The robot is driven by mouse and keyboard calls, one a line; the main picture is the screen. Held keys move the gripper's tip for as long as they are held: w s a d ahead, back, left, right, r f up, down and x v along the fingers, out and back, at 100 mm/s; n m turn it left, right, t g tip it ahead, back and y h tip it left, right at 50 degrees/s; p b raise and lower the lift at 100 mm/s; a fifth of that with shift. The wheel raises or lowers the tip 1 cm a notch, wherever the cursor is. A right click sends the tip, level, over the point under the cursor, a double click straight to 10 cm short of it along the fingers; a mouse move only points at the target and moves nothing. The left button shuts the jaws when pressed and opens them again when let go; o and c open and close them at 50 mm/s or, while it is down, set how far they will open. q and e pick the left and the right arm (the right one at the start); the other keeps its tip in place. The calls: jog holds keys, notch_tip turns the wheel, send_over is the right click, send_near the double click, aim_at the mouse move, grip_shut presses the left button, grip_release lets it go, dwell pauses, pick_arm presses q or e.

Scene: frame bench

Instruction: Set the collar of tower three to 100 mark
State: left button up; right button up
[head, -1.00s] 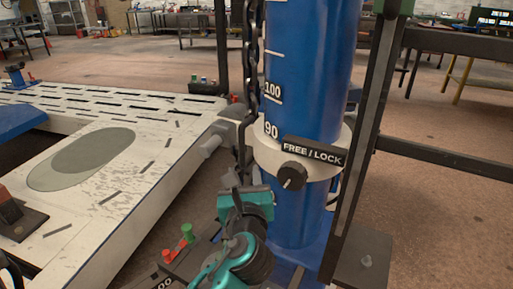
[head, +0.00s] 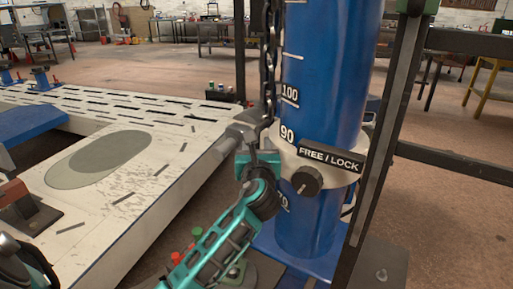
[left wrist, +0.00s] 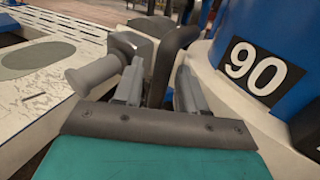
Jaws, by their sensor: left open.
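The blue tower (head: 318,70) stands upright with white marks, 100 and 90 readable. Its white collar (head: 335,190) sits with its top edge just below the 90 mark. The collar carries a FREE / LOCK plate (head: 331,159) and a black knob (head: 300,181) with a pale pointer line, tilted. My left gripper (head: 259,152), teal, is at the collar's left side. In the left wrist view its open fingers (left wrist: 158,90) point at a dark curved bar (left wrist: 168,58), which shows between and beyond them; contact cannot be told.
A grey handle-like part (head: 238,133) projects left of the collar. A black chain (head: 270,60) hangs beside the tower. A dark upright post (head: 385,150) stands close on the right. A slotted white bench frame (head: 130,140) extends left.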

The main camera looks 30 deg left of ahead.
pick_arm(q)
jog(key=shift+w+a, duration=0.1)
jog(key=shift+w, duration=0.05)
grip_shut()
dwell(0.4)
